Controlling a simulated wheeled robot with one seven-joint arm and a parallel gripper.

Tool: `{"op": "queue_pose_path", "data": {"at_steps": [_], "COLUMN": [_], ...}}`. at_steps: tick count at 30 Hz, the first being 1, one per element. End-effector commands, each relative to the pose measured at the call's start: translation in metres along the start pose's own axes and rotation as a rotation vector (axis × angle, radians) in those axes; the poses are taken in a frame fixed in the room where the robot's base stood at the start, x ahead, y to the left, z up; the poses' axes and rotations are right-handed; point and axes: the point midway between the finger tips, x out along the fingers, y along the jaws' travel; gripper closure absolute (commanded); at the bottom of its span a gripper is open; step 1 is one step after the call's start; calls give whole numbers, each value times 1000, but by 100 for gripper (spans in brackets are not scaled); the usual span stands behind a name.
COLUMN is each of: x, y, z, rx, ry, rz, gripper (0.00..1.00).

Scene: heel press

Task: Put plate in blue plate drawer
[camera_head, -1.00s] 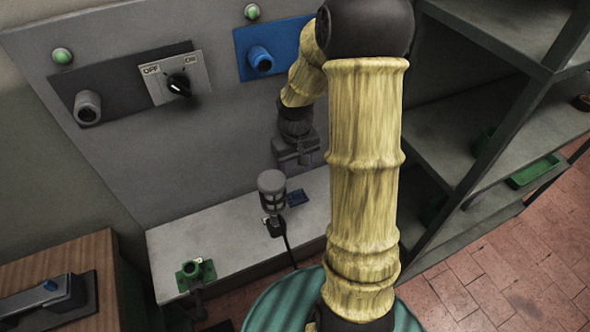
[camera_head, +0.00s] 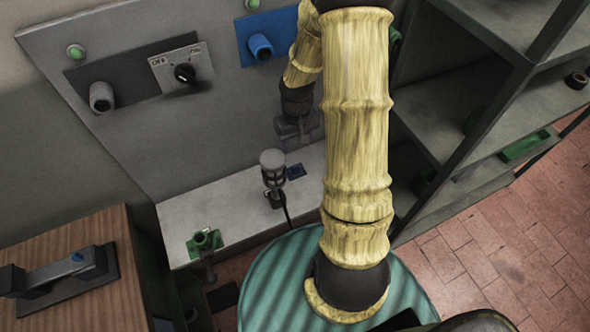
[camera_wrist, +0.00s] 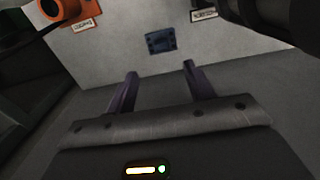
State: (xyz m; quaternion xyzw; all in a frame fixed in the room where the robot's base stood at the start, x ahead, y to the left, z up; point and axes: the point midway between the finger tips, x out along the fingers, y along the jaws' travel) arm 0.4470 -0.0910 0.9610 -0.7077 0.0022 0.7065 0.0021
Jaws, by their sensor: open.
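A small dark blue plate (camera_head: 295,171) lies on the pale bench top (camera_head: 232,205), just right of a grey caged lamp-like post. It also shows in the wrist view (camera_wrist: 160,41), ahead of my fingertips. A blue panel (camera_head: 285,30) with a round blue knob (camera_head: 261,46) is on the grey upright board above the bench; it looks closed. My gripper (camera_head: 297,132) hangs above the bench, behind the plate in the head view. In the wrist view my gripper (camera_wrist: 159,76) has its two fingers apart with nothing between them. My forearm hides part of the bench and board.
The grey caged post (camera_head: 273,170) with a cable stands close beside the plate. A black panel with a grey knob (camera_head: 101,97) and an off/on switch (camera_head: 184,73) are left of the blue panel. Shelving (camera_head: 470,110) stands right. An orange fitting (camera_wrist: 66,10) shows in the wrist view.

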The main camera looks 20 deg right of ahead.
Motion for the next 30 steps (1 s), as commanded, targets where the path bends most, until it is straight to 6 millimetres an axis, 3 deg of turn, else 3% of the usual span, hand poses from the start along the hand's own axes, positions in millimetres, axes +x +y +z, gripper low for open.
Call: {"op": "queue_pose_path", "data": {"at_steps": [10,24,30], "x": [50,58,74], "y": [-1,0,-2], "z": [1,0,0], "rx": [-1,-1,-1], "ry": [-5,-2,-6], "rz": [-1,0,0], "gripper": [47,47,47]}}
